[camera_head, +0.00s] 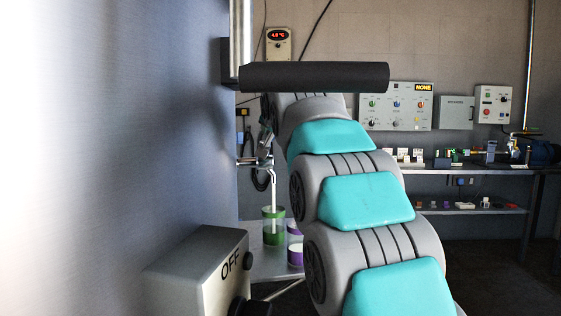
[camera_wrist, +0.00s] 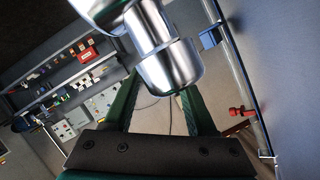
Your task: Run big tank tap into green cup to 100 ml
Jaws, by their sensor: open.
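The green cup (camera_head: 273,232) stands upright on a small shelf beside the tank wall, below the metal tap (camera_head: 268,150). A white stream (camera_head: 274,190) runs down from the tap's outlet into the cup. The cup's fill level is too small to read. The big tank (camera_head: 150,120) fills the left of the head view. In the wrist view, my gripper (camera_wrist: 158,88) is open, its dark green fingers on either side of a shiny metal tap part (camera_wrist: 165,65). Contact with it cannot be told.
A purple-and-white cup (camera_head: 295,250) stands just right of the green cup, partly behind my arm. A grey box marked OFF (camera_head: 198,270) juts out from the tank in front. A bench (camera_head: 470,168) with small items and control panels (camera_head: 397,105) are at the back right.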

